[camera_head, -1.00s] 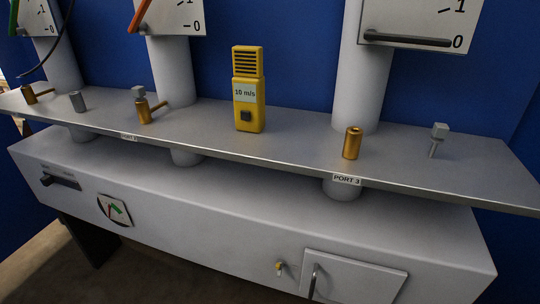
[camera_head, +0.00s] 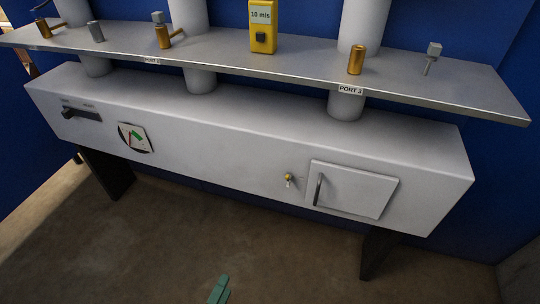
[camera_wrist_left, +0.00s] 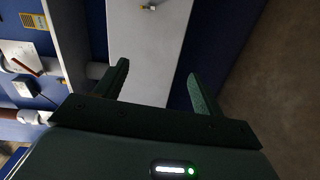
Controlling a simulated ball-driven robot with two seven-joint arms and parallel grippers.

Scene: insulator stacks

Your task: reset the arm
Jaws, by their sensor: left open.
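My left gripper (camera_wrist_left: 158,85) shows in the left wrist view with its two dark green fingers spread apart and nothing between them. Beyond the fingers is the white face of the long cabinet (camera_wrist_left: 150,45), apart from them. In the head view, only a green finger tip of the left gripper (camera_head: 219,289) shows at the bottom edge, over the brown floor and in front of the cabinet (camera_head: 240,150). The rest of the left arm is out of that view. My right gripper is not in view.
A grey shelf (camera_head: 300,60) above the cabinet carries brass fittings, grey plugs and a yellow 10 m/s meter (camera_head: 262,30). The cabinet front has a small door (camera_head: 352,190), a brass tap (camera_head: 288,178), a lever (camera_head: 82,114) and a gauge (camera_head: 135,138). The floor in front is clear.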

